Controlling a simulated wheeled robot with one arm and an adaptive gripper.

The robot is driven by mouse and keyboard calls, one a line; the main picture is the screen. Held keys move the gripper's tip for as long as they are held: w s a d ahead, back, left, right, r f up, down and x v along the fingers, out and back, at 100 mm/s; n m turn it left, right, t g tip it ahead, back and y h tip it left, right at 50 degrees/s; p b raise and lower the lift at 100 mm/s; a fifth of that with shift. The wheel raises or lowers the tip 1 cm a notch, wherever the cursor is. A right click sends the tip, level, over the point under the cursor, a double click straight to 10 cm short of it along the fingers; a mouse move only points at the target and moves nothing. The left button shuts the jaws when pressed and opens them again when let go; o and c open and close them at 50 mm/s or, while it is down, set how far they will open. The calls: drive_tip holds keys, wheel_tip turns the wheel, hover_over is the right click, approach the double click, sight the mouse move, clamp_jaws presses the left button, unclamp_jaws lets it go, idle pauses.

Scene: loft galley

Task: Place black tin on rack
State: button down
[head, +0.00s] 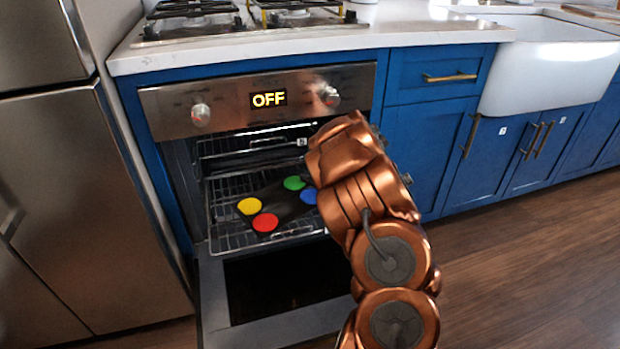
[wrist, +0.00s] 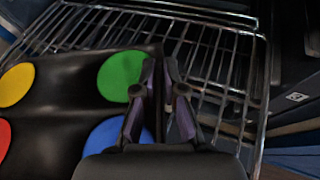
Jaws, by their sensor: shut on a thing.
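The black tin (head: 272,200) is a dark tray with yellow, green, red and blue round spots. It is at the pulled-out wire rack (head: 225,238) inside the open oven; I cannot tell whether it rests fully on the wires. In the wrist view the tin (wrist: 70,100) fills the left side, with the rack (wrist: 215,60) beneath and to the right. My gripper (wrist: 160,85) is shut on the tin's right edge, between the green and blue spots. In the head view my arm hides the gripper and the tin's right end.
The oven door (head: 275,330) is folded down in front. A second rack (head: 250,150) sits higher in the oven. The fridge (head: 70,200) stands close on the left, and blue cabinets (head: 430,150) are on the right. The wooden floor (head: 530,260) at right is clear.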

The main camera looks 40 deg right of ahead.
drive_tip(key=shift+f, duration=0.15)
drive_tip(key=c, duration=1.2)
unclamp_jaws()
drive_tip(key=shift+s, duration=0.1)
drive_tip(key=v, duration=1.1)
drive_tip(key=shift+s+r, duration=0.1)
drive_tip(key=shift+r, duration=0.15)
drive_tip(key=shift+s, duration=0.25)
